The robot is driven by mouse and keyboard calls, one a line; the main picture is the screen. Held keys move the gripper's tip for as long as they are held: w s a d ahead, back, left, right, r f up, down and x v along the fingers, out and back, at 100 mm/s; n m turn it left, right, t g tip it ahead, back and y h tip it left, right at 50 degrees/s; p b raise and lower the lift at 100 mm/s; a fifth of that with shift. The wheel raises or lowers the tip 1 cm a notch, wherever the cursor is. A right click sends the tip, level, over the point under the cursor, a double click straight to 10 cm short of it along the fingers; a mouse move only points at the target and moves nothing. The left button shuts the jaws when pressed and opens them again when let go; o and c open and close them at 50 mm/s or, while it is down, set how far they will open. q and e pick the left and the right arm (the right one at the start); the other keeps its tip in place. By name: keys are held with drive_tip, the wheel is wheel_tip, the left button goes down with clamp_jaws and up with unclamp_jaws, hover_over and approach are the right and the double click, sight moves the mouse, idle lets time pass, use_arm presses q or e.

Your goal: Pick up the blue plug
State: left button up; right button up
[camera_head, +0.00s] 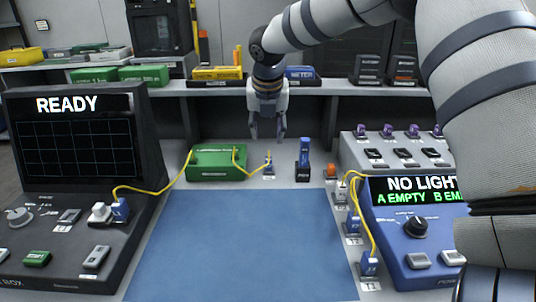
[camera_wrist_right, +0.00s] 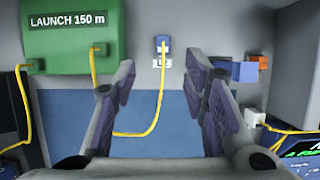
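A small blue plug (camera_head: 268,164) with a yellow cable stands at the back of the bench, just right of the green box. In the right wrist view the blue plug (camera_wrist_right: 163,43) lies ahead, between the lines of the fingers, at a small holder with a white label. My right gripper (camera_head: 267,136) points down above and behind the plug and is apart from it. In the right wrist view its fingers (camera_wrist_right: 166,100) are spread with nothing between them. My left gripper is out of view.
The green LAUNCH 150 m box (camera_head: 217,163) feeds yellow cables. Other blue plugs sit on the READY unit (camera_head: 121,209) and beside the NO LIGHT unit (camera_head: 369,264). A blue upright item (camera_head: 303,158) and an orange piece (camera_head: 331,171) stand right of the plug. The blue mat (camera_head: 240,245) is clear.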

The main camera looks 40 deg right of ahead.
sight(269, 158)
drive_tip(key=x, duration=0.4)
drive_tip(key=b+x, duration=0.1)
drive_tip(key=x, duration=0.1)
drive_tip(key=shift+s+a+f, duration=0.15)
drive_tip(key=shift+s+f, duration=0.1)
drive_tip(key=x, duration=0.3)
drive_tip(key=b+x, duration=0.1)
drive_tip(key=x, duration=0.1)
drive_tip(key=shift+w+d+f, duration=0.15)
drive_tip(key=shift+d, duration=0.3)
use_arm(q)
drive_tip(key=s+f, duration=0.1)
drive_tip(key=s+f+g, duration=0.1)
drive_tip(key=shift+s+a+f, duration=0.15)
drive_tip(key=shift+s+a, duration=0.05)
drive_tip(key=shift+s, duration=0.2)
use_arm(e)
clamp_jaws()
